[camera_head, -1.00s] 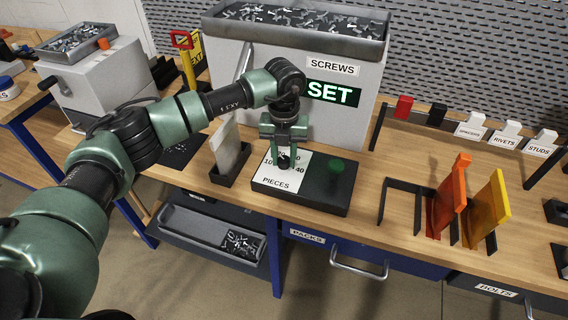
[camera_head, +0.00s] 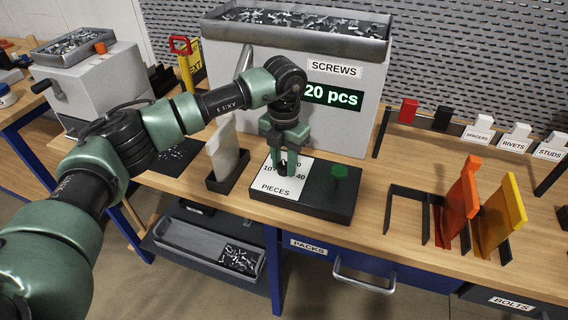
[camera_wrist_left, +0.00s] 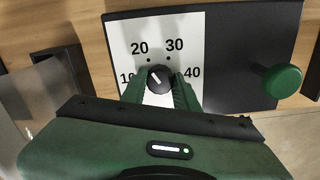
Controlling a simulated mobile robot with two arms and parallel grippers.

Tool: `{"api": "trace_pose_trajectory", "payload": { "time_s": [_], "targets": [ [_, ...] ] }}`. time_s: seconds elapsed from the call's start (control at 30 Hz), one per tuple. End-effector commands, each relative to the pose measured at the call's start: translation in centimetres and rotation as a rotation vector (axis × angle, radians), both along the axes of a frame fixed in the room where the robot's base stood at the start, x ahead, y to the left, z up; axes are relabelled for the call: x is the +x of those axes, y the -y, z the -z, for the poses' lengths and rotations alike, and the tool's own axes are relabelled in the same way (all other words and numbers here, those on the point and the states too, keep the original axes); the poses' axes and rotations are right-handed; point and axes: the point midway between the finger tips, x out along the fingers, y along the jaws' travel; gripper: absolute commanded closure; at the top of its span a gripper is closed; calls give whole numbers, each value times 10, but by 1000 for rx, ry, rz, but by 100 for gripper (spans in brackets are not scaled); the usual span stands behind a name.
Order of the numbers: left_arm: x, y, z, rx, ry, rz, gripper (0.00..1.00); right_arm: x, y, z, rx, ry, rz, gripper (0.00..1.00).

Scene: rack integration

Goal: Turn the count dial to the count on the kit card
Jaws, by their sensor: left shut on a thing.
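The count dial (camera_wrist_left: 160,79) is a small black knob with a white pointer line on a white panel marked 10, 20, 30 and 40. In the left wrist view the pointer line leans up and left, toward the 20 side. My left gripper (camera_wrist_left: 161,88) is shut on the dial, one finger on each side; in the head view the gripper (camera_head: 283,170) comes down on the PIECES panel (camera_head: 282,192). The display (camera_head: 332,95) on the SCREWS machine reads "20 pcs". I cannot pick out a kit card with a readable count. My right gripper is not in view.
A green button (camera_head: 340,172) stands right of the dial on the black box (camera_head: 325,205). A holder with a pale card or plate (camera_head: 222,150) stands left. Orange (camera_head: 458,205) and yellow (camera_head: 500,215) plates stand in a rack at the right. The bench between is clear.

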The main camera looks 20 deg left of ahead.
Motion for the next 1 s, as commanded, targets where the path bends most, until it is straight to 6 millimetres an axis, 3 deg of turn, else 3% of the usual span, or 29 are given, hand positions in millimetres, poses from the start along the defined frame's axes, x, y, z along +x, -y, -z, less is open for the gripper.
{"api": "trace_pose_trajectory", "payload": {
  "time_s": [0.27, 0.3, 0.37, 0.73, 1.0],
  "targets": [
    [1, 0, -2, -1, 3, -1, 100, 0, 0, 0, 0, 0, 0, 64],
    [1, 0, -2, -1, 3, -1, 65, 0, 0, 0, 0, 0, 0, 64],
    [1, 0, -1, -1, 3, -1, 48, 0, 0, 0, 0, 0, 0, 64],
    [1, 0, -4, -1, 2, -2, 48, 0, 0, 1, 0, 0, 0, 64],
    [1, 0, -44, -1, 5, -2, 48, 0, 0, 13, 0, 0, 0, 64]
  ]
}}
